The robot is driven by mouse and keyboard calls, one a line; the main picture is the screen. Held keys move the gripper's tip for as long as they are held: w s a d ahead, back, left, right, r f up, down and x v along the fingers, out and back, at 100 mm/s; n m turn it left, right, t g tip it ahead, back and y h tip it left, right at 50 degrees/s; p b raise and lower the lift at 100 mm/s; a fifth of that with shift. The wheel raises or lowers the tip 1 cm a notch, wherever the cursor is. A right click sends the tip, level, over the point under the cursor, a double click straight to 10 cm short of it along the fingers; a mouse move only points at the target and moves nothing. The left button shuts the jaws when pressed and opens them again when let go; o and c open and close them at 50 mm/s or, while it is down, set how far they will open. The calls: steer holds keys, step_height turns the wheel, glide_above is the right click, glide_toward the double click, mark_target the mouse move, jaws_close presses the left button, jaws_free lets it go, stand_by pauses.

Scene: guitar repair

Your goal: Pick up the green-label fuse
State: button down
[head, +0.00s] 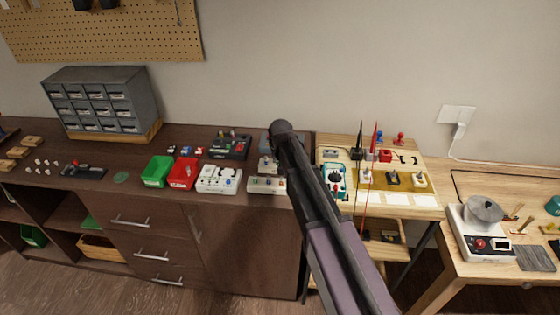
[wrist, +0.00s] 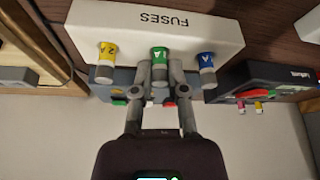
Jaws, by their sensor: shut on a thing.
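In the wrist view, a white block (wrist: 205,20) marked FUSES, its lettering upside down, bears three fuses in a row. The green-label fuse (wrist: 159,55) is in the middle, with the yellow-label fuse (wrist: 107,52) to its left and the blue-label fuse (wrist: 206,60) to its right. My gripper (wrist: 160,72) is shut on the green-label fuse, one finger on each side. That fuse is in line with its neighbours; I cannot tell whether it has left its seat. In the head view my arm hides the gripper and the fuse.
A dark meter (wrist: 262,82) with coloured plugs lies to the right in the wrist view. A grey-blue box (wrist: 115,82) is behind the block. In the head view, red (head: 183,173) and green bins (head: 156,171) and a white socket box (head: 218,180) stand left of my arm.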

steer(key=shift+r, duration=0.1)
step_height(320, 180, up, 10)
steer(key=p, duration=1)
steer(key=shift+s, duration=0.1)
stand_by(0.7)
